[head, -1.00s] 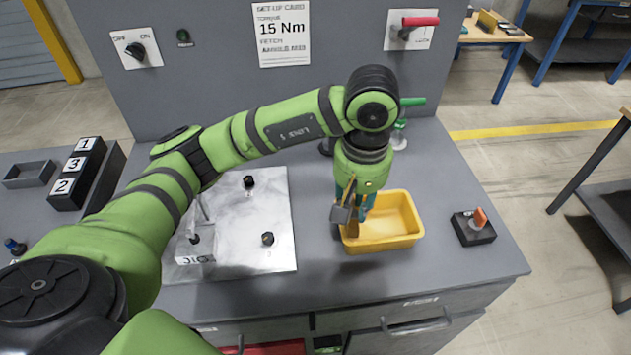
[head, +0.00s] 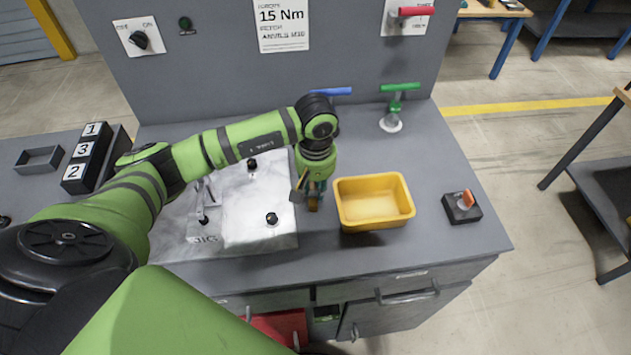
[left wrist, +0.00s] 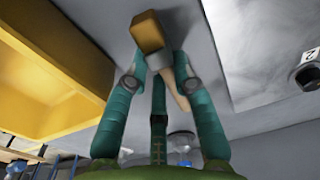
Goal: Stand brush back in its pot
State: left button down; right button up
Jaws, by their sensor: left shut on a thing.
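My left gripper (head: 314,189) is shut on the brush (head: 313,204), between the metal plate and the yellow bin in the head view. In the left wrist view the teal fingers of my left gripper (left wrist: 152,88) close around the brush (left wrist: 148,34), which shows a brown block end and a pale, slanting part. I cannot tell whether the brush touches the bench. I cannot make out a pot in either view; my arm hides part of the bench. My right gripper is not in view.
The yellow bin (head: 374,226) looks empty, just right of my gripper. A metal plate (head: 260,230) with black knobs lies left. A black switch box (head: 462,207) is at right. The bench front is clear.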

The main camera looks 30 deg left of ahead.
pick_arm(q)
jog(key=shift+f, duration=0.15)
jog(key=c, duration=1)
grip_release()
jog(key=shift+c, duration=0.2)
